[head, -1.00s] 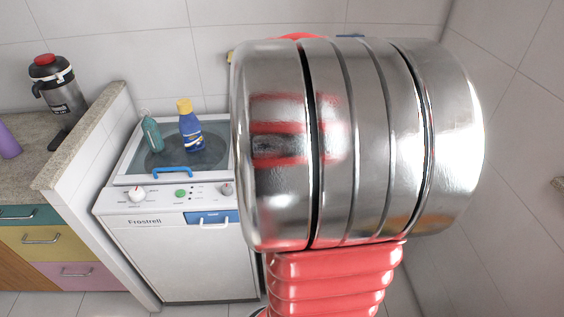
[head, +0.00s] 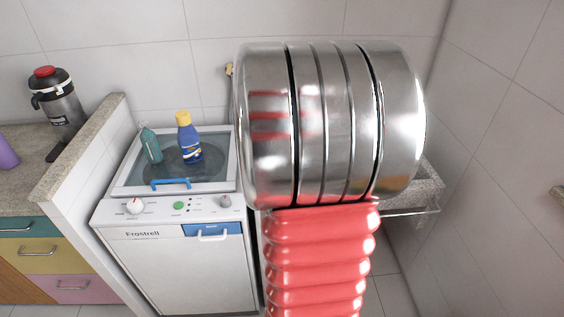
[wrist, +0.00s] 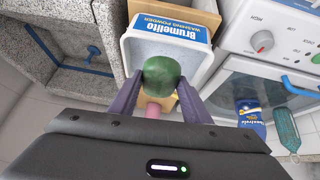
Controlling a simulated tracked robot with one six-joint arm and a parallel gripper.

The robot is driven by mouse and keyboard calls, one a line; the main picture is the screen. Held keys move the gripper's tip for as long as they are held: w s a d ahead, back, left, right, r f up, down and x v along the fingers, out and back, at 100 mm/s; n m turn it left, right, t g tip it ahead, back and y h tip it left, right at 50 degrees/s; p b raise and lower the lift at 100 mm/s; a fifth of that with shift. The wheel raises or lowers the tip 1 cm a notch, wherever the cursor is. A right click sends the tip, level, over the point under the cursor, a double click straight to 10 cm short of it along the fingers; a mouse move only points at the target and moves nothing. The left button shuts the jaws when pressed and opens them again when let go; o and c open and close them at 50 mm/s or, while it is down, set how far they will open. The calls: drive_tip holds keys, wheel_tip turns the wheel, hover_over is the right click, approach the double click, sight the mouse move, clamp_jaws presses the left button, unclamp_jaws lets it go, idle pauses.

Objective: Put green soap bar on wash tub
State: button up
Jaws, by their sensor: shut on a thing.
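The green soap bar (wrist: 162,72) is between the two purple fingers of my gripper (wrist: 160,82) in the wrist view, and the gripper is shut on it. A grey stone basin, which looks like the wash tub (wrist: 88,86), is at the left of the wrist view, to the left of the soap and apart from it. In the head view, part of the stone tub (head: 424,186) shows at the right behind my arm; the rest is hidden. My gripper and the soap are hidden in the head view.
A white and blue washing powder box (wrist: 170,28) lies behind the soap in the wrist view. A pink object (wrist: 153,110) shows below the soap. The white washing machine (head: 170,250) carries a teal bottle (head: 151,145) and a blue bottle (head: 188,140). A counter (head: 85,150) is at left.

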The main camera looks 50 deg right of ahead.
drive_tip(key=shift+f, duration=0.75)
drive_tip(key=o, duration=1.1)
drive_tip(key=shift+c, duration=0.2)
drive_tip(key=shift+r, duration=0.85)
drive_tip(key=v, duration=1.1)
drive_tip(key=shift+a+r, duration=0.2)
drive_tip(key=shift+s, duration=0.15)
